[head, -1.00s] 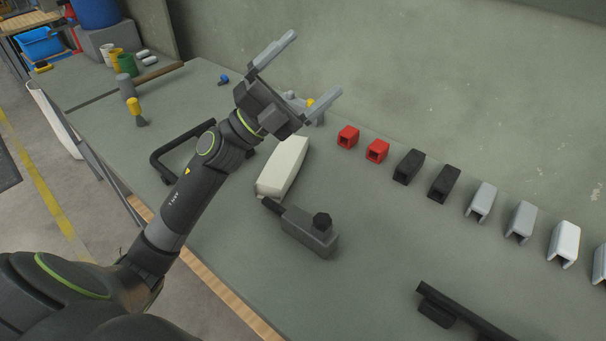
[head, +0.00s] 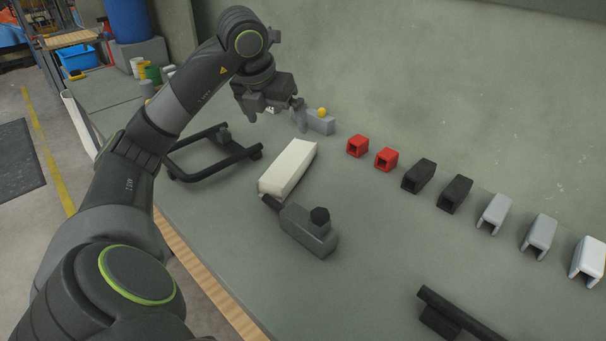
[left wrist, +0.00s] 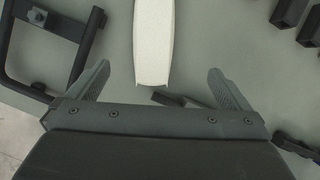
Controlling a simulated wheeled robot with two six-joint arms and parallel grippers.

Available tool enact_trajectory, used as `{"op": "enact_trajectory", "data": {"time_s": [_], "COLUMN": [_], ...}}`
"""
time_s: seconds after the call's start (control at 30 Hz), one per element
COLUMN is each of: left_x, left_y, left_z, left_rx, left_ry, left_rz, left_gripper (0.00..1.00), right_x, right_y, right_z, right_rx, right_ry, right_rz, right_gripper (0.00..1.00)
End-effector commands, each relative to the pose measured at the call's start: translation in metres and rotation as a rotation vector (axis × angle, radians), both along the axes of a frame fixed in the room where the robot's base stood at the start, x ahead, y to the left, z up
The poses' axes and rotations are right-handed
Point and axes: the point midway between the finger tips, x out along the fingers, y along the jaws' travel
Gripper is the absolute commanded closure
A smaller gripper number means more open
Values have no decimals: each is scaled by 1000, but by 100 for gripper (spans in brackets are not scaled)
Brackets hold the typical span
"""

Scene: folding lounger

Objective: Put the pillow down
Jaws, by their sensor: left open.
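The pillow, a long white padded block (head: 288,168), lies on the grey-green workbench (head: 375,255). It also shows at the top middle of the left wrist view (left wrist: 155,40). My left gripper (head: 276,114) is open and empty, just beyond the pillow's far end in the head view and pointing down. In the left wrist view its two fingers (left wrist: 158,72) stand apart, one to each side of the pillow's line, with nothing between them gripped. My right gripper is not in view.
A black tubular frame (head: 212,158) lies left of the pillow. A grey knobbed part (head: 312,230) lies at its near end. Red (head: 357,146), black (head: 419,176) and grey (head: 494,213) brackets line the back right. A black bar (head: 460,315) lies at the front right.

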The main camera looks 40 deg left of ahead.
Motion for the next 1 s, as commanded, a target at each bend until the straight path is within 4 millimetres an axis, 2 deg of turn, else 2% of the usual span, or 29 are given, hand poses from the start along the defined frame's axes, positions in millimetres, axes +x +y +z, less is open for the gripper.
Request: {"op": "enact_trajectory", "data": {"time_s": [0.07,0.17,0.23,0.6,1.0], "left_x": [-3,0,5,33,50], "left_y": [8,11,12,20,22], "left_z": [0,-11,-25,-93,-126], "left_rx": [25,31,29,27,25], "left_ry": [9,14,15,16,15], "left_rz": [33,42,41,39,36], "left_gripper": [0,0,0,0,0], "right_x": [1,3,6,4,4], "right_y": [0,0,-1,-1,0], "right_z": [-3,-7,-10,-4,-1], "right_rx": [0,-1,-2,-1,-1], "right_ry": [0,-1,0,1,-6], "right_rz": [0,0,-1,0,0], "right_gripper": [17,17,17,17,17]}}
